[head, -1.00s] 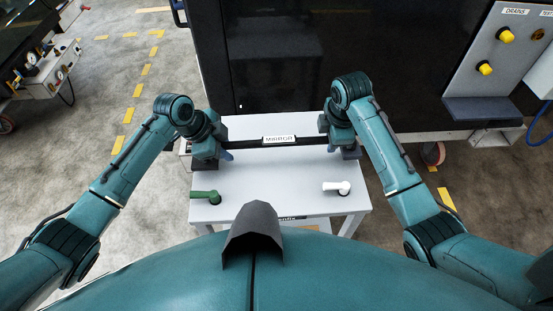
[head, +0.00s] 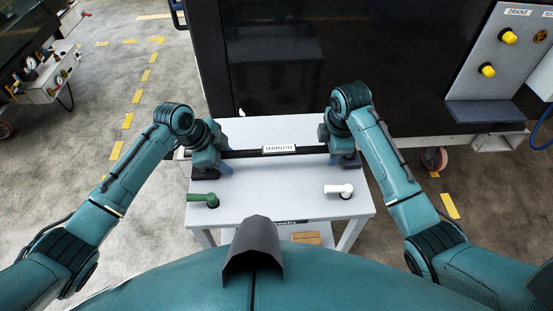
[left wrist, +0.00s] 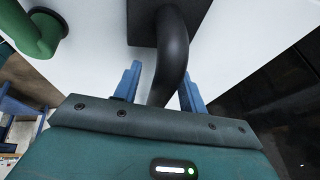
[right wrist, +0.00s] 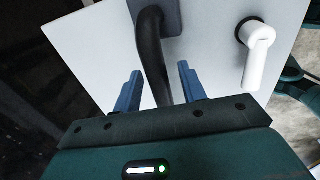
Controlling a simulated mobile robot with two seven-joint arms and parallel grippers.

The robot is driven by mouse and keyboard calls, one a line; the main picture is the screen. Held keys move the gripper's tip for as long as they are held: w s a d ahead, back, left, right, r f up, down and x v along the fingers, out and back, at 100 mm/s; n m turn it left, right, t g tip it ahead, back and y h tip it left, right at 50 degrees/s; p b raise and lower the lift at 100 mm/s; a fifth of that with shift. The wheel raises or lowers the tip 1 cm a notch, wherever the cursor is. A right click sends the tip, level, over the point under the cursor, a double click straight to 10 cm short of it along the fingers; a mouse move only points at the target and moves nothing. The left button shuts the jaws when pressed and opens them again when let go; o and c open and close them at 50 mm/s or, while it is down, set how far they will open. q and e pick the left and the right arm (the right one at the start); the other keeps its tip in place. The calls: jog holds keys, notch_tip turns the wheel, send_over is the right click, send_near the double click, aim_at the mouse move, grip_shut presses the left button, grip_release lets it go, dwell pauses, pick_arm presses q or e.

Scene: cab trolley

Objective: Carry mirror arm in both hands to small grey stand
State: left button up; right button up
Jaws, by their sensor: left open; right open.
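The mirror arm (head: 246,153) is a long dark bar with a white "MIRROR" label, lying across a white table. In the left wrist view its curved black end (left wrist: 172,55) passes between the blue fingers of my open left gripper (left wrist: 157,88). In the right wrist view the other curved end (right wrist: 151,50) lies between the open blue fingers of my right gripper (right wrist: 160,90), nearer the left finger. In the head view my left gripper (head: 222,167) is at the bar's left end and my right gripper (head: 337,160) at its right end. I cannot make out a small grey stand.
The white table (head: 270,195) carries a green handle (head: 203,198) at front left and a white handle (head: 339,190) at front right. A large dark cabinet (head: 300,70) stands behind. A grey panel with yellow knobs (head: 508,38) is at the right. Open floor lies left.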

jog(key=shift+r, duration=0.25)
pick_arm(q)
jog(key=v, duration=1.2)
pick_arm(e)
notch_tip(320, 180, up, 11)
jog(key=s, duration=0.2)
jog(key=shift+s+r, duration=0.15)
jog(key=shift+s, duration=0.05)
